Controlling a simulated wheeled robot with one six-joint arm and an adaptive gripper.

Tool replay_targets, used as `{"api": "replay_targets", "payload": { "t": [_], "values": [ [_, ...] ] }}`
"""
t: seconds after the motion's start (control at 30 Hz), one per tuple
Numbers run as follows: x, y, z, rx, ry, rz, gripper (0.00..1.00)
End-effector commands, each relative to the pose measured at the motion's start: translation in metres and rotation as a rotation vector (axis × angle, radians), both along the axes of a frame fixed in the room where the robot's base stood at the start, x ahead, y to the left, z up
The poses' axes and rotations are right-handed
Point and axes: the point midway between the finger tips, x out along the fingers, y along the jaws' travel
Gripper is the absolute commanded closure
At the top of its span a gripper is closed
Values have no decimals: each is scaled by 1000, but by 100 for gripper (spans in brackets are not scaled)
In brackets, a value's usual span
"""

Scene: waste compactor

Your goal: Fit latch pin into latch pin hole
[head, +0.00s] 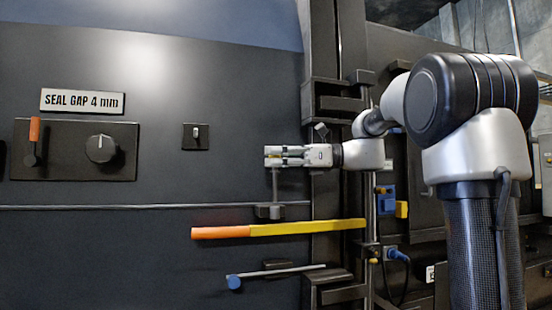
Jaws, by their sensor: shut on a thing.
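My gripper (275,156) is in front of the dark panel, pointing left, with its fingers closed around the top of the latch pin. The latch pin (275,185) is a thin grey rod that hangs upright below the fingers. Its lower end meets or overlaps a small dark block (264,212) on the thin horizontal rail. The latch pin hole itself cannot be made out, and I cannot tell whether the pin tip is inside the block or in front of it. The pin's top is hidden by the fingers.
A yellow lever with an orange end (280,229) runs across below the block. A grey rod with a blue knob (234,282) sits lower. A dark vertical post (325,190) stands behind my wrist. A knob panel (75,150) is at left.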

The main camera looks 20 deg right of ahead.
Motion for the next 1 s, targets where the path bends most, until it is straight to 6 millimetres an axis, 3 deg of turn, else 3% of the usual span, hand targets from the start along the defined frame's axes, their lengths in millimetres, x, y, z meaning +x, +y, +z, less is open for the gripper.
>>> {"api": "replay_targets", "payload": {
  "t": [1.0],
  "values": [
    [0, 0, -18, 0, 0, 0, 100]
  ]
}}
